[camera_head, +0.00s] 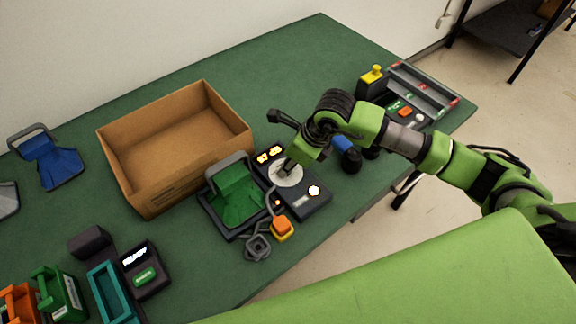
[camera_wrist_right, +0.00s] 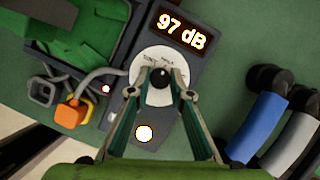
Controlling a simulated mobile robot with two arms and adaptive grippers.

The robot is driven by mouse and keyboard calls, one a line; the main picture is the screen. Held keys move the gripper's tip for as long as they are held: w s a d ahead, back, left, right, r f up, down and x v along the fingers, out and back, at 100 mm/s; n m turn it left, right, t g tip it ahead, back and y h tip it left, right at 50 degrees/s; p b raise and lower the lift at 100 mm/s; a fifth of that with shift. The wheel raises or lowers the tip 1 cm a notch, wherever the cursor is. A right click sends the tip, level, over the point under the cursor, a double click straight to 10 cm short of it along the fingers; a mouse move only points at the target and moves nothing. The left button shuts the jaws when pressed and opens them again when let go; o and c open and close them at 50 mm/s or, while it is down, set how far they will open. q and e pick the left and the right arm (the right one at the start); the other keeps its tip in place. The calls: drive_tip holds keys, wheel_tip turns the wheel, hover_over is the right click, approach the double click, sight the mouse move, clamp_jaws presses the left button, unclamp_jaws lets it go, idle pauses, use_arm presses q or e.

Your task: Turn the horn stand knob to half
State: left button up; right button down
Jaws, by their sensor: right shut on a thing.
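The horn stand (camera_head: 310,204) is a dark panel next to a green cradle (camera_head: 238,190). Its black knob (camera_wrist_right: 160,73) sits at the centre of a pale round dial (camera_head: 285,173) with small lettering, partly hidden by my fingers. The lit display (camera_wrist_right: 183,30) above the dial reads 97 dB in the right wrist view. My right gripper (camera_wrist_right: 160,80) comes down over the dial, with its two fingers shut on the knob from both sides. In the head view, my right gripper (camera_head: 287,164) covers part of the dial. My left gripper is not in view.
An open cardboard box (camera_head: 165,175) stands behind the green cradle. An orange button (camera_head: 282,226) and a grey looped piece (camera_head: 258,246) lie in front. A blue cylindrical thing (camera_wrist_right: 257,125) is close to the right of my gripper. Teal and orange holders sit at lower left.

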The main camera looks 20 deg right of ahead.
drive_tip(key=shift+m, duration=0.6)
drive_tip(key=c, duration=1.8)
unclamp_jaws()
drive_tip(key=shift+c, duration=0.2)
drive_tip(key=v, duration=1.2)
drive_tip(key=shift+a, duration=0.25)
drive_tip(key=shift+s, duration=0.1)
